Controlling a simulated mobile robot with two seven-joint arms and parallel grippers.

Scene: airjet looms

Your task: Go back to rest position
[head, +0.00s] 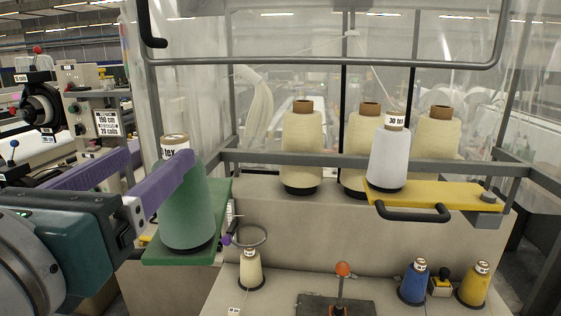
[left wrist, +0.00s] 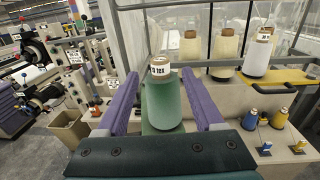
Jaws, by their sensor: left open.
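My left gripper (head: 163,154) comes in from the left with its two purple fingers spread. In the left wrist view, the open gripper (left wrist: 160,76) has one finger on each side of a green cone of yarn (left wrist: 166,104), with visible gaps. In the head view this green cone (head: 187,215) stands upright on a green plate (head: 150,255), partly behind the near finger. Its label is partly hidden and ends in "tex". My right gripper is in neither view.
A white cone (head: 389,158) stands on a yellow plate (head: 455,196) at right. Below are a small cream spool (head: 250,270), an orange-topped lever (head: 343,270), a blue spool (head: 414,284) and a yellow spool (head: 474,286).

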